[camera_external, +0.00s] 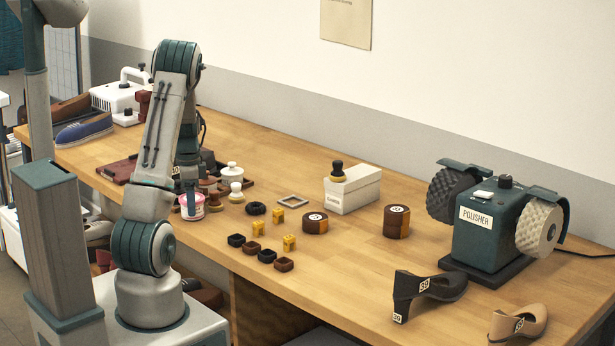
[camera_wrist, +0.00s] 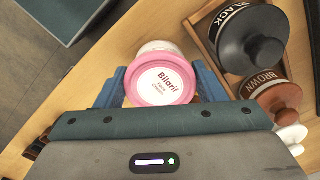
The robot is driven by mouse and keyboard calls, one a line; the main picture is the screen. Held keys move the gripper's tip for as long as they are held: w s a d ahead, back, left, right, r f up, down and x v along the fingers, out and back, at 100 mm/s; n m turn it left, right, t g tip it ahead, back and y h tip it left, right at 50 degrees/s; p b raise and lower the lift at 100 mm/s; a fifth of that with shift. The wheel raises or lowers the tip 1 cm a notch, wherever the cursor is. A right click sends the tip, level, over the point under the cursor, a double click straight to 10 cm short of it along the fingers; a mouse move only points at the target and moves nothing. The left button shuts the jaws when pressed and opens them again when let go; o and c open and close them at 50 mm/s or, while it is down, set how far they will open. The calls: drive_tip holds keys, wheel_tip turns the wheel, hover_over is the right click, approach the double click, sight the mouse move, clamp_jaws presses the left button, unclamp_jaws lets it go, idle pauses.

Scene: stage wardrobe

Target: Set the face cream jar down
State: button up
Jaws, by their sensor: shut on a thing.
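The face cream jar is pink and white, with a white label on its lid. In the wrist view the jar (camera_wrist: 161,86) sits between the two blue fingers of my gripper (camera_wrist: 160,92), which is shut on it. In the external view the jar (camera_external: 193,213) shows near the front edge of the table, with a blue finger of my gripper (camera_external: 190,203) in front of it. The jar looks upright. I cannot tell whether its base touches the wooden table (camera_external: 345,262).
A wooden tray (camera_wrist: 207,42) with black (camera_wrist: 252,38) and brown (camera_wrist: 276,98) polish jars stands close on the right of the jar. The table's front edge is close.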

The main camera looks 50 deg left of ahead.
drive_tip(key=shift+f, duration=0.1)
drive_tip(key=o, duration=0.6)
drive_tip(key=shift+f, duration=0.1)
drive_tip(key=o, duration=0.5)
drive_tip(key=shift+c, duration=0.2)
drive_tip(key=shift+r, duration=0.2)
wheel_tip(320, 180, up, 12)
drive_tip(key=shift+b, duration=0.35)
